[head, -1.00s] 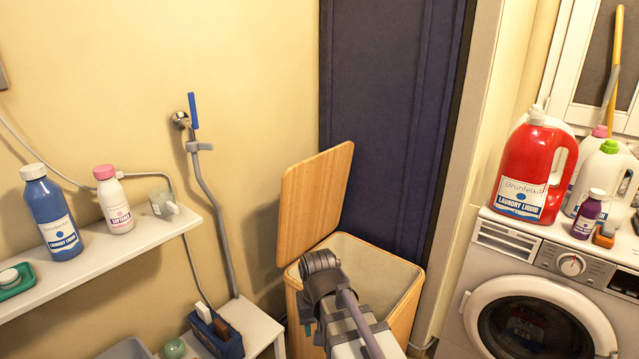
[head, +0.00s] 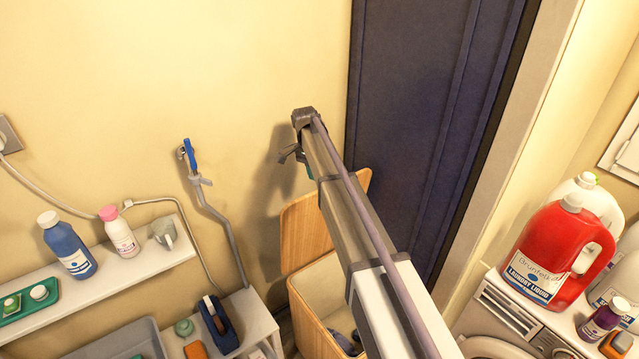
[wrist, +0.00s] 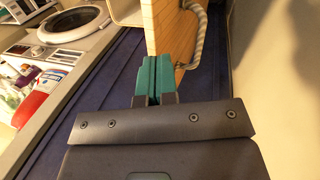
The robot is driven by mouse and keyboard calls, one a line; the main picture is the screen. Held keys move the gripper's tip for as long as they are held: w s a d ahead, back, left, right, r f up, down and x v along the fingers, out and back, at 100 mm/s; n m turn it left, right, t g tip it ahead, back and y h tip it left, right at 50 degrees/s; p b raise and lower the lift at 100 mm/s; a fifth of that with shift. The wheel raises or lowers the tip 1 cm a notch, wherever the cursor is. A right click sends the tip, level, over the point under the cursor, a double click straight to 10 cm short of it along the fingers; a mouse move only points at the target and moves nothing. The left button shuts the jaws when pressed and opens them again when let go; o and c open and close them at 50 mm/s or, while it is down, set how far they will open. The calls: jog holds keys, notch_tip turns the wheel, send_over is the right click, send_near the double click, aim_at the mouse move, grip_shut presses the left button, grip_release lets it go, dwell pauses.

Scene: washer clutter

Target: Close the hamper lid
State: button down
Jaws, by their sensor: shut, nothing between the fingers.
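The wooden hamper (head: 312,318) stands at the bottom middle of the head view, with a pale lining inside. Its lid (head: 303,228) stands raised at the back, near the wall, and my arm hides part of it. My gripper (head: 308,170) is high, near the lid's upper edge, mostly hidden by my arm. In the wrist view its teal fingers (wrist: 153,78) are shut and empty. Just past them is a wooden part of the hamper with a rope handle (wrist: 197,35). Whether the fingers touch the wood I cannot tell.
A dark blue door (head: 425,130) is behind the hamper. A wall shelf (head: 95,268) with bottles is at left, and a low white stand (head: 255,320) is beside the hamper. The washer (head: 490,325) with a red jug (head: 550,255) is at right.

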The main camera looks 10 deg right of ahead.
aim_at(317, 192)
jog(key=w+m, duration=0.2)
jog(key=w, duration=0.3)
jog(key=b+x, duration=0.6)
jog(key=s+b+x, duration=0.1)
jog(key=b+x, duration=0.2)
jog(key=shift+s+f, duration=0.1)
jog(key=shift+f, duration=0.15)
jog(key=shift+s, duration=0.1)
